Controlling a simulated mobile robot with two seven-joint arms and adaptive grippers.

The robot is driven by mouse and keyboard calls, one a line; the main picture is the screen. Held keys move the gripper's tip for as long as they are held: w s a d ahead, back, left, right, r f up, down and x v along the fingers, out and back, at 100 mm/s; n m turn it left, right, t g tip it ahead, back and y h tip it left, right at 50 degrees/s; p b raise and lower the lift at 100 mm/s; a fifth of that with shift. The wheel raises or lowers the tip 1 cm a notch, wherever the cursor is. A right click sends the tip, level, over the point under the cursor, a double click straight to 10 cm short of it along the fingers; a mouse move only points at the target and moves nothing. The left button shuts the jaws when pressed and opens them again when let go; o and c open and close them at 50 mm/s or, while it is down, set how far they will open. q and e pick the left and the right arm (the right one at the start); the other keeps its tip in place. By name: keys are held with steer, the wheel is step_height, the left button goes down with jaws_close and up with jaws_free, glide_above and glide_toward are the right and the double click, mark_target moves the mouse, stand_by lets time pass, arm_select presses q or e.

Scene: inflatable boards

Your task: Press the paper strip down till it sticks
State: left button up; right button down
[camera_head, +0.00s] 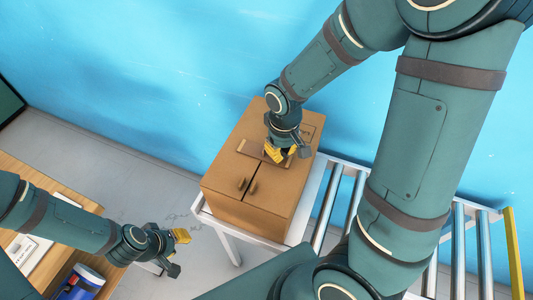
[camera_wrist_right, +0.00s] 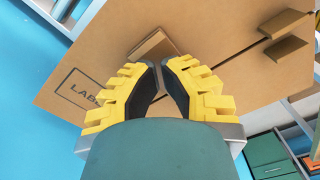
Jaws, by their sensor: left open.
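A tan paper strip (camera_head: 248,149) lies across the top of a brown cardboard box (camera_head: 223,202), crossing the far end of the dark seam. In the right wrist view the strip (camera_wrist_right: 152,46) shows just beyond my fingertips; the fingers hide part of it. My right gripper (camera_head: 279,158) points down at the box top over the strip. Its fingertips (camera_wrist_right: 161,65) are close together with nothing seen held between them. I cannot tell whether they touch the strip or whether it lies flat. My left gripper (camera_head: 181,253) is open and empty, well left of the box.
The box stands at the end of a roller conveyor (camera_head: 325,205). A printed label outline (camera_wrist_right: 80,88) is on the box top. A blue wall rises behind.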

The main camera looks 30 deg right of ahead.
steer(key=shift+f+b, duration=0.8)
steer(key=shift+f, duration=0.25)
steer(key=shift+r, duration=0.15)
stand_by(0.4)
steer(key=shift+r+p, duration=2.6)
steer(key=shift+r, duration=0.35)
